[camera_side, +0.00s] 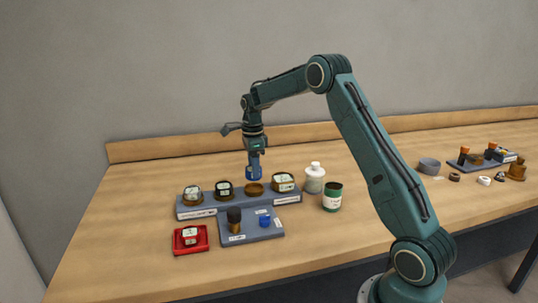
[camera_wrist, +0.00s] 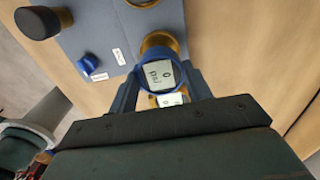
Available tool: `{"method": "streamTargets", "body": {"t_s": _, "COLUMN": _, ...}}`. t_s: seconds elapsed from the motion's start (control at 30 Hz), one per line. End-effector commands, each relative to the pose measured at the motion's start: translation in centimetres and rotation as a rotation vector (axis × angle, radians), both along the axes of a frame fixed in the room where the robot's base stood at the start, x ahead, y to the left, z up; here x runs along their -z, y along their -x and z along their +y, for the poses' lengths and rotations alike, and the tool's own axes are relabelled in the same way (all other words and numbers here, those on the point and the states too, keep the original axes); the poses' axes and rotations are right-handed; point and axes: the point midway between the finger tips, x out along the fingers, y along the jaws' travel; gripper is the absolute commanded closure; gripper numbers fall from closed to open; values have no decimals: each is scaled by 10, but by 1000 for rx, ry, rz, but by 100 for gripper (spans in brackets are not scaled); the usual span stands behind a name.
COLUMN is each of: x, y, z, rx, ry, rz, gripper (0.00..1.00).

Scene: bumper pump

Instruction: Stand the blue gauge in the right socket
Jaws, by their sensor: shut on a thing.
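The blue gauge (camera_side: 253,174) is upright between the fingers of my gripper (camera_side: 254,164), which is shut on it. In the wrist view the blue gauge (camera_wrist: 159,76) shows its pale face, reading 0 psi, between the two fingers. Directly below it in the side view is an empty brass socket (camera_side: 254,189) in the long grey-blue block (camera_side: 210,210). A gap or contact between gauge and socket cannot be told. Brass rings show near the gauge in the wrist view (camera_wrist: 160,41), partly hidden by it.
Gauges stand in the block to the left (camera_side: 223,188) and right (camera_side: 283,182) of the socket. In front are a black knob (camera_side: 234,217), a blue knob (camera_side: 265,220) and a red tray (camera_side: 177,246) with a gauge. A white bottle (camera_side: 314,179) and green can (camera_side: 332,198) stand right.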

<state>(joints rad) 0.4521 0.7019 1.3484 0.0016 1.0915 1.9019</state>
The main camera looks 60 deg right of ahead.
Motion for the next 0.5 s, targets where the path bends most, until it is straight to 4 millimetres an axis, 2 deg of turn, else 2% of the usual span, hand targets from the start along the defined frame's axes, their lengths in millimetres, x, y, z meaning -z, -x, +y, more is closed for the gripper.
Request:
{"method": "streamTargets", "body": {"t_s": 0.27, "x": 4, "y": 0, "z": 0, "rx": 0, "ry": 0, "rz": 0, "gripper": 77}}
{"method": "streamTargets", "body": {"t_s": 0.5, "x": 28, "y": 0, "z": 0, "rx": 0, "ry": -1, "rz": 2, "gripper": 77}}
